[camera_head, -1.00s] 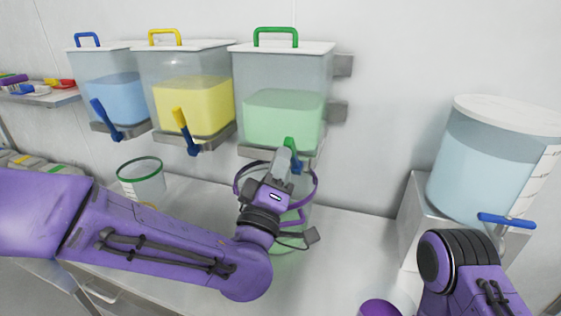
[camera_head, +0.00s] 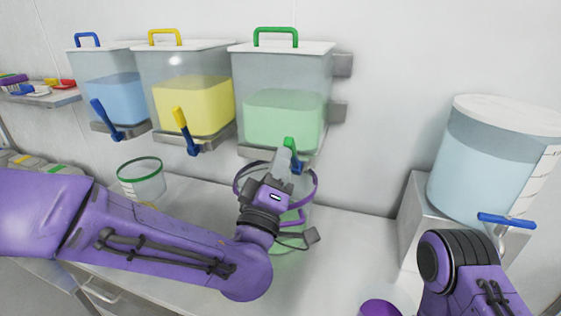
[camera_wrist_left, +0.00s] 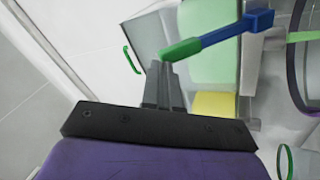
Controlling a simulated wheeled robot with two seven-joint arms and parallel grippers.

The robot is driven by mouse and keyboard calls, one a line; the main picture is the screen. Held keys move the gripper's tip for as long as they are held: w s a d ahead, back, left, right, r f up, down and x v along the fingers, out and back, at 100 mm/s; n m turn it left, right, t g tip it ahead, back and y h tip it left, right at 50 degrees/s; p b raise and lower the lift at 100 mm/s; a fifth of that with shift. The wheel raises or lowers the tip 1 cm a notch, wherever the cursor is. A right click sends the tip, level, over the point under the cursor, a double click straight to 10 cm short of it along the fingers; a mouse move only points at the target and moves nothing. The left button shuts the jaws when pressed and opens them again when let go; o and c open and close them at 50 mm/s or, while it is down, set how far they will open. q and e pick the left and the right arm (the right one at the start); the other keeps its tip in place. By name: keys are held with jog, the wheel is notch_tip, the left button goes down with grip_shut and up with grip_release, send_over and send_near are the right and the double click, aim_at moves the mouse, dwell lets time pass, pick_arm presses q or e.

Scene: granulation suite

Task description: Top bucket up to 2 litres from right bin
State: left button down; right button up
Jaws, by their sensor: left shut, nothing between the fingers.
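The right bin (camera_head: 283,75) is clear with a green handle and holds pale green contents. Its blue lever with a green end (camera_head: 289,146) hangs at the front and shows in the left wrist view (camera_wrist_left: 225,35). A clear bucket with a purple rim (camera_head: 313,190) stands below this bin with some green contents, partly hidden by my left arm; its level cannot be read. My left gripper (camera_head: 284,160) is shut and empty, its fingertips (camera_wrist_left: 165,68) right beside the lever's green end; contact cannot be told. My right gripper is not in view.
Blue (camera_head: 105,85) and yellow (camera_head: 190,85) bins hang to the left. A green-rimmed bucket (camera_head: 141,180) stands on the counter (camera_head: 335,240). A large clear tank with a blue tap (camera_head: 490,165) stands on a block at right, close to my right arm.

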aim_at(287, 145)
pick_arm(q)
jog(key=shift+w, duration=0.1)
jog(key=shift+w+d+r, duration=0.2)
jog(key=shift+w+r, duration=0.05)
jog(key=shift+w, duration=0.2)
jog(key=shift+p+x, duration=0.8)
jog(key=shift+x, duration=0.9)
jog(key=shift+s+a+f, duration=0.1)
jog(key=shift+s+f, duration=0.05)
jog(key=b+v, duration=0.3)
jog(key=v, duration=0.2)
